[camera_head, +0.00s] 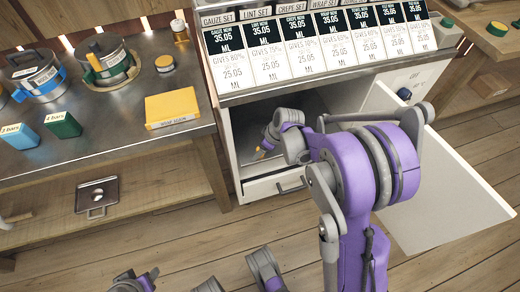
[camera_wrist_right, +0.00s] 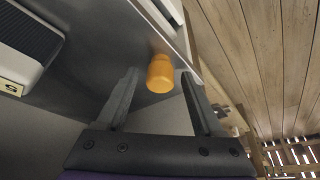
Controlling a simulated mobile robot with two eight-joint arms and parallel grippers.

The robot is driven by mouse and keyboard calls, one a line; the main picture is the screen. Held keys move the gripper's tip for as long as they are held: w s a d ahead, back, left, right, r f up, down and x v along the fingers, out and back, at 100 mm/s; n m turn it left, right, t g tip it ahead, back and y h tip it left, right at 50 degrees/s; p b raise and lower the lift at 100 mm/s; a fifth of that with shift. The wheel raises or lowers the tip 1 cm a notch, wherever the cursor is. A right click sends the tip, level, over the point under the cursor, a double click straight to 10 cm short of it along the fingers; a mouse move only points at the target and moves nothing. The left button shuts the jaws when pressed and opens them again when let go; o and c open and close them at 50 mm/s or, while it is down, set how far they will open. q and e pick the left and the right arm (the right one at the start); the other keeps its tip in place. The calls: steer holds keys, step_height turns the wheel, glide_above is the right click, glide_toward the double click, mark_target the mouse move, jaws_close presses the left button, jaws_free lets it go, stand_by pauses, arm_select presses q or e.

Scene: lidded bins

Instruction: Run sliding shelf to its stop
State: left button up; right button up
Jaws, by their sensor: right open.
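A white cabinet (camera_head: 232,140) stands open in the head view. Low inside it is a sliding shelf with a white front (camera_head: 262,189) and a dark handle. My right arm reaches over the front into the cabinet and hides much of the shelf. In the right wrist view my right gripper (camera_wrist_right: 161,88) is open, with its two dark fingers apart. A small orange bottle (camera_wrist_right: 160,74) shows between and beyond the fingertips, over a grey metal surface (camera_wrist_right: 95,60). I cannot tell whether the fingers touch anything. My left gripper is not clearly in view; some of my own parts show at the bottom edge.
The cabinet's white door (camera_head: 450,195) hangs open to the right of my right arm. A metal workbench (camera_head: 130,150) at left holds pots, a yellow box (camera_head: 171,107) and small boxes. Wooden floor is bare in front. A dark box-like thing (camera_wrist_right: 28,40) sits at upper left in the wrist view.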

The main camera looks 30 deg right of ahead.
mark_target(253, 143)
jaws_close()
steer(key=shift+w+d, duration=0.2)
steer(key=shift+w, duration=0.65)
steer(key=shift+w+d, duration=0.2)
steer(key=shift+w, duration=0.6)
steer(key=shift+w+d, duration=0.2)
steer(key=shift+w, duration=0.65)
jaws_free()
steer(key=shift+s, duration=0.1)
